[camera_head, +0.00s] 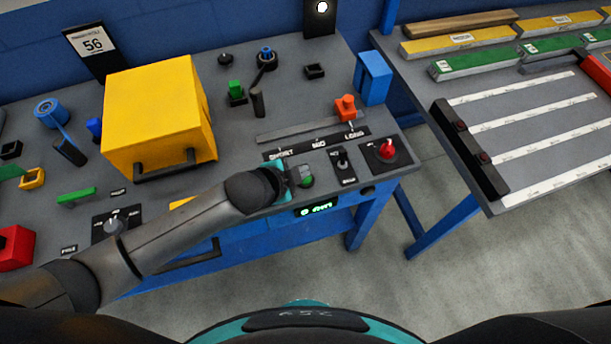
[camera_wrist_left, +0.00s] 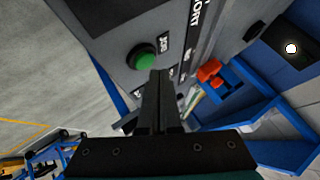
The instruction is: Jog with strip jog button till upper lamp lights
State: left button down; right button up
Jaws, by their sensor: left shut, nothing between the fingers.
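A round green button (camera_head: 306,181) sits at the front edge of the grey panel, and it also shows in the left wrist view (camera_wrist_left: 145,61). A bright white round lamp (camera_head: 321,7) shows on a black plate at the top, and in the left wrist view (camera_wrist_left: 291,48). My right gripper is not visible.
A slider with an orange knob (camera_head: 346,106) stands near LONG on its scale. A black toggle (camera_head: 342,161) and a red knob (camera_head: 386,151) lie right of the button. A green display (camera_head: 317,209) is below. A yellow box (camera_head: 157,108) stands left, behind my arm.

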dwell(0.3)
pick_arm(q)
jog(key=shift+f, duration=0.4)
